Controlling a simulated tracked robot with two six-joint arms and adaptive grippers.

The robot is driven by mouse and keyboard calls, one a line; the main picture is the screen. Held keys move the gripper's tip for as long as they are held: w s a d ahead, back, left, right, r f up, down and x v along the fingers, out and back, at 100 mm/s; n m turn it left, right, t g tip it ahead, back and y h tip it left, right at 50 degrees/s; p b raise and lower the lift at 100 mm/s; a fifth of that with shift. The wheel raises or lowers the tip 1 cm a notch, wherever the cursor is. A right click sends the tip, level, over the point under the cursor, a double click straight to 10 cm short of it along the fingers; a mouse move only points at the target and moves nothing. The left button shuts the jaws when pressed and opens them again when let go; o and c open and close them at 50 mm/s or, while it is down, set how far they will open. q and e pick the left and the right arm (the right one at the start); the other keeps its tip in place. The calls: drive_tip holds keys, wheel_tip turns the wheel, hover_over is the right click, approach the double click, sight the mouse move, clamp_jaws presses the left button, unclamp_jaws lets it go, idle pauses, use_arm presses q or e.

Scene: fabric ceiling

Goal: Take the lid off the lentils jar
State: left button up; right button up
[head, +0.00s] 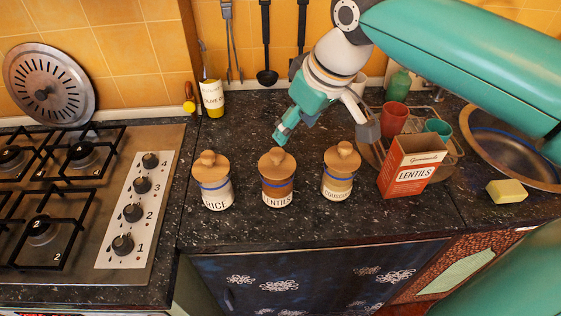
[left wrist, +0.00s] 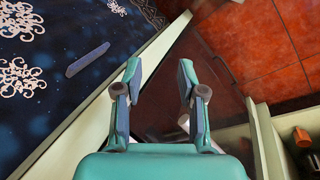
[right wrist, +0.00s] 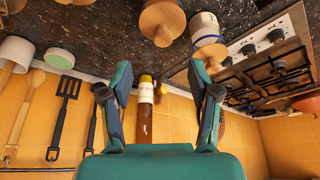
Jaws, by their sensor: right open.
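The lentils jar (head: 278,190) stands upright on the dark counter between two similar jars. Its wooden knobbed lid (head: 277,163) is on it. In the right wrist view, upside down, the middle wooden lid (right wrist: 162,20) at the top edge appears to be this one. My right gripper (head: 325,130) is open and empty, behind and above the jars, with one finger just behind the lentils lid in the head view. Its spread fingers also show in the right wrist view (right wrist: 158,75). My left gripper (left wrist: 160,75) is open and empty, low by the cabinet front, outside the head view.
The rice jar (head: 213,190) stands left, the couscous jar (head: 338,183) right. Farther right are a lentils box (head: 411,168), a rack with cups (head: 393,118) and a sponge (head: 507,191). An oil bottle (head: 213,98) stands behind. The counter before the jars is clear.

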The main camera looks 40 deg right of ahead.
hover_over(278, 152)
drive_tip(key=s, duration=0.2)
drive_tip(key=f, duration=0.4)
drive_tip(key=shift+s+d+f, duration=0.1)
drive_tip(key=shift+d+f, duration=0.2)
drive_tip(key=shift+d, duration=0.05)
drive_tip(key=shift+x, duration=3.05)
drive_tip(key=shift+a, duration=0.2)
drive_tip(key=c, duration=1.1)
drive_tip(key=shift+o, duration=0.2)
drive_tip(key=shift+r, duration=0.1)
wheel_tip(278, 152, up, 20)
drive_tip(key=p, duration=0.3)
